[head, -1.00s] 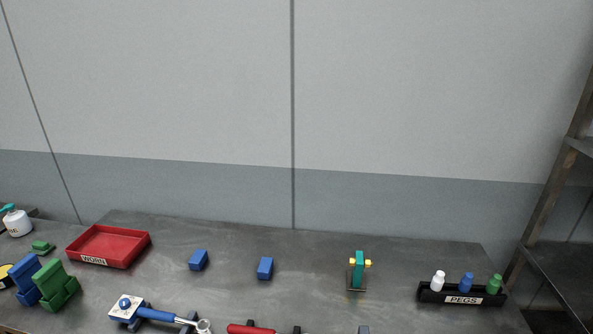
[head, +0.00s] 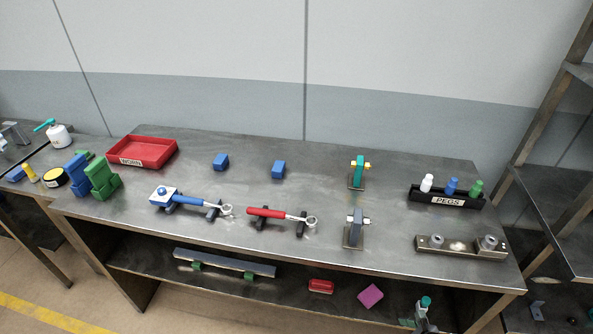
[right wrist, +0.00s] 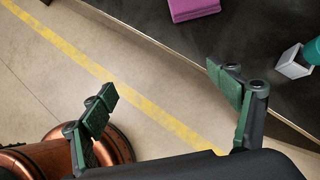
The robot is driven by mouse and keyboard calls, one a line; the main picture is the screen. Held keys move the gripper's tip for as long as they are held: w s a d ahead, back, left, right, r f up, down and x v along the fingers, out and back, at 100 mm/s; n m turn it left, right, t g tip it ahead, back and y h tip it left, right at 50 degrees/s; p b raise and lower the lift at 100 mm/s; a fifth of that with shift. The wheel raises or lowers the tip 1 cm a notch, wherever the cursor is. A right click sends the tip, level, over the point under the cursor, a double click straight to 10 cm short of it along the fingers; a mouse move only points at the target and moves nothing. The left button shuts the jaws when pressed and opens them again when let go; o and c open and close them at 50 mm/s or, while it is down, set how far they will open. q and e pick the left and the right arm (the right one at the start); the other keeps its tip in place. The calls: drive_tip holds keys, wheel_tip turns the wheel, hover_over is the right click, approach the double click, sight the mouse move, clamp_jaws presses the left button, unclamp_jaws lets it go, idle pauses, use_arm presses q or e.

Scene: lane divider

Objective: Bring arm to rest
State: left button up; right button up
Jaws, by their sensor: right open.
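My right gripper (right wrist: 165,95) shows in the right wrist view with its two green-padded fingers spread wide and nothing between them. It hangs over the floor, beside the dark shelf edge. No gripper shows in the head view, and my left gripper is not in any view. The workbench (head: 310,215) stands ahead in the head view, clear of both arms.
The bench holds a red tray (head: 143,152), blue-handled (head: 188,199) and red-handled (head: 265,212) wrenches on stands, a pegs rack (head: 447,199) and a metal plate (head: 461,248). A magenta block (head: 370,296) lies on the lower shelf. A yellow line (right wrist: 90,75) crosses the floor.

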drive_tip(key=s+d+f+m+t+h+p, duration=0.25)
drive_tip(key=s+f+m, duration=0.35)
drive_tip(key=f+m, duration=0.65)
drive_tip(key=s+d+f+m+t+h+p, duration=0.1)
drive_tip(key=s+d+f+m+p, duration=0.2)
drive_tip(key=s+f+m, duration=0.9)
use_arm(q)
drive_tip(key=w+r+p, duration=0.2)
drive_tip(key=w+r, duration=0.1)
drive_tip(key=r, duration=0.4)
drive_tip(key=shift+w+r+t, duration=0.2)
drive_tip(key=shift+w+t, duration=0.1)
use_arm(e)
drive_tip(key=s+a+f+m+g, duration=0.1)
drive_tip(key=s+f+m+g, duration=0.2)
drive_tip(key=s, duration=0.6)
drive_tip(key=s+a+f+m+g, duration=0.2)
drive_tip(key=s+f+m, duration=0.3)
drive_tip(key=s, duration=0.5)
drive_tip(key=s+a+f+m+g+h, duration=0.1)
drive_tip(key=s+a+f+m+g, duration=0.1)
drive_tip(key=s+m, duration=0.6)
drive_tip(key=shift+s+a+f+g, duration=0.15)
drive_tip(key=shift+s+f+g, duration=0.7)
drive_tip(key=shift+s+f, duration=0.15)
